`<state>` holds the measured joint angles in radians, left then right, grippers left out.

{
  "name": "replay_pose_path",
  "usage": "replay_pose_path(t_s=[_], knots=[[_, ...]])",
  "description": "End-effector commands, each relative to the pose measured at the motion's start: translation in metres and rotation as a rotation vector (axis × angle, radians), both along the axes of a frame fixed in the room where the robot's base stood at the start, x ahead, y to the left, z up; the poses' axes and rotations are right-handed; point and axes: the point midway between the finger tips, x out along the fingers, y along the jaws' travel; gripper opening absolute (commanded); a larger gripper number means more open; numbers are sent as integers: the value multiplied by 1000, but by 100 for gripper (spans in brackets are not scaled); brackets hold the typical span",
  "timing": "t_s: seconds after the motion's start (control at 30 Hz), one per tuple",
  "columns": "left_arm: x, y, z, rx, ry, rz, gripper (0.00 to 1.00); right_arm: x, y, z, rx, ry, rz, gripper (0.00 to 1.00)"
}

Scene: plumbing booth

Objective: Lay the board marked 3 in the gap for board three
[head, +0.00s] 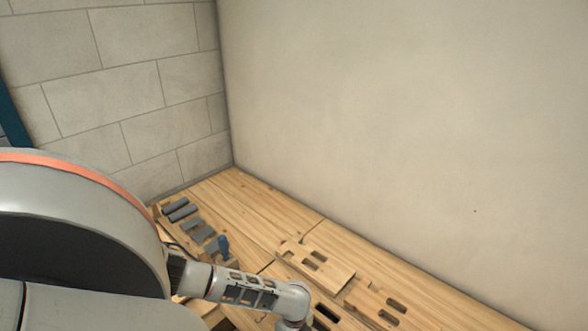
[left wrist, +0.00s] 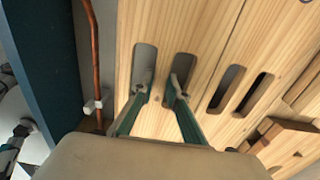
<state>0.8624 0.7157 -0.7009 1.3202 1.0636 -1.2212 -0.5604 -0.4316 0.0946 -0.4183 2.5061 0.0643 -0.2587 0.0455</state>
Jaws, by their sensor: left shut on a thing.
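In the left wrist view a light wooden board (left wrist: 162,120) with two long slots lies under my left gripper (left wrist: 160,90). The two green fingers reach into the slots, one in each, and the gripper is shut on the strip of wood between them. No number shows on this board. In the head view my left arm comes in from the left and its wrist covers the gripper and most of the wood below it. Other slotted boards lie along the wall, one in the middle (head: 335,272) and one further right (head: 415,312).
In the left wrist view a copper pipe (left wrist: 94,50) and a dark blue panel (left wrist: 45,60) run close on the left.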

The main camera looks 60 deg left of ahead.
Motion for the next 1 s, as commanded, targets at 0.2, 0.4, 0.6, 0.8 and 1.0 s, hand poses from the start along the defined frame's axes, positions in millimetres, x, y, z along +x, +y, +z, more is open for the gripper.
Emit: replay_pose_path(t_s=[0.2,0.4,0.6,0.8,1.0], knots=[[1,0,1,0,-2,0,0,0,0,1,1,-1,-1,40],[1,0,-2,0,-2,0,0,0,0,0,2,0,-2,40],[1,0,-2,0,-2,0,34,0,0,0,2,0,-2,40],[0,0,-3,0,-1,0,34,0,0,0,2,0,-2,40],[0,1,2,2,1,0,34,0,0,1,5,1,-4,40]])
